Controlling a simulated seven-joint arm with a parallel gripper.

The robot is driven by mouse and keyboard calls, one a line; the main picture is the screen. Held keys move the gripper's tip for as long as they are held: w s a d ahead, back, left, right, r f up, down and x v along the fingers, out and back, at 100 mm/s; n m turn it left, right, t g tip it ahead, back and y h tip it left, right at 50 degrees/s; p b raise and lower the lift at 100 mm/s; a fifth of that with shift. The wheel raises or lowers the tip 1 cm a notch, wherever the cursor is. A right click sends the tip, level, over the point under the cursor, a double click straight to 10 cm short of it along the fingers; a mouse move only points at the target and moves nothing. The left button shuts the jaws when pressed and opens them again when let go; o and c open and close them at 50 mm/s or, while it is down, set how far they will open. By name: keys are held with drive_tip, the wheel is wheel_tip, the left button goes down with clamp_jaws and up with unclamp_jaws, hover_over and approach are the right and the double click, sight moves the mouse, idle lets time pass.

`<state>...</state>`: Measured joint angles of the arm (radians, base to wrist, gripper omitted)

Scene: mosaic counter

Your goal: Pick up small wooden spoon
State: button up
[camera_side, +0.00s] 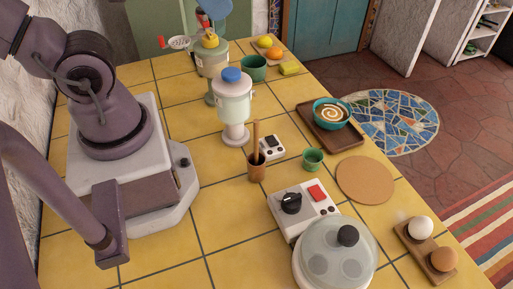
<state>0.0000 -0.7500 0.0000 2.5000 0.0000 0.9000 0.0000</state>
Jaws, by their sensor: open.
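A slim wooden handle (256,136), which looks like the small wooden spoon, stands nearly upright in a small brown cup (257,169) near the middle of the counter. Its lower end is hidden inside the cup, so I cannot see its full shape. My purple arm is at the left, and one of its links comes in from the left edge and ends in a flat block. I see no gripper fingers in this view. Nothing of mine touches the cup or the handle.
A blue-lidded dispenser (233,105) stands behind the cup. A small white device (270,146) and a green cup (313,158) are to its right. Yellow tiles left of the cup are clear.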

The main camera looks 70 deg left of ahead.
drive_tip(key=m+g, duration=0.6)
drive_tip(key=m, duration=0.2)
approach(256, 119)
drive_tip(key=shift+s, duration=0.2)
drive_tip(key=shift+w+d+f+m, duration=0.15)
drive_tip(key=shift+w+m, duration=0.05)
drive_tip(key=shift+m, duration=1.4)
wheel_tip(256, 119, down, 7)
drive_tip(key=shift+f, duration=0.15)
drive_tip(key=shift+s+a+f, duration=0.1)
drive_tip(key=shift+f, duration=1.25)
drive_tip(key=shift+a+f, duration=0.1)
drive_tip(key=shift+f, duration=1.25)
